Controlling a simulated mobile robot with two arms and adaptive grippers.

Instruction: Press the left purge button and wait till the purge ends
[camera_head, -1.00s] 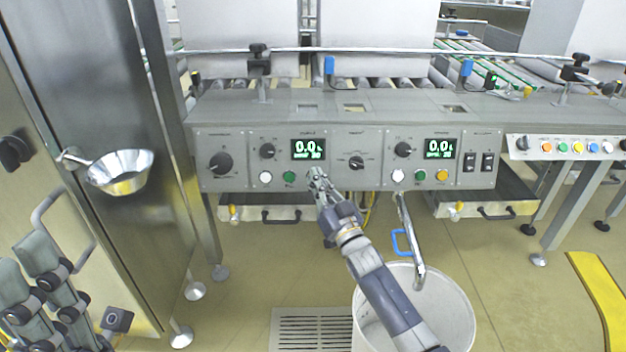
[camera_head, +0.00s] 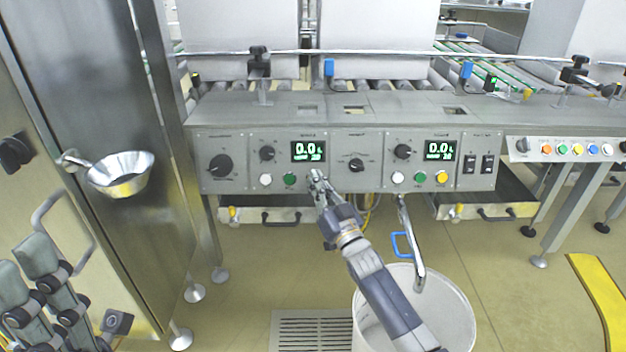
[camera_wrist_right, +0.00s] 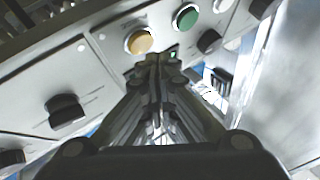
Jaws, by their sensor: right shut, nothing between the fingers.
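The left control panel (camera_head: 236,148) has a display (camera_head: 309,151) showing 0.0, with a smaller line too blurred to read. Below it are a white button (camera_head: 265,180) and a green button (camera_head: 290,179). My right gripper (camera_head: 315,174) is shut and empty in front of the panel, right of the green button. It hides the spot there in the head view. In the right wrist view a yellow button (camera_wrist_right: 139,42) is just beyond the shut fingertips (camera_wrist_right: 158,58), beside another green button view (camera_wrist_right: 186,18). I cannot tell whether the fingertips touch the yellow button.
The right panel has its own display (camera_head: 439,150) and yellow button (camera_head: 441,177). A white bucket (camera_head: 455,305) stands on the floor under a bent metal pipe (camera_head: 413,245). A steel cabinet (camera_head: 125,90) with a metal funnel (camera_head: 122,175) is at left.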

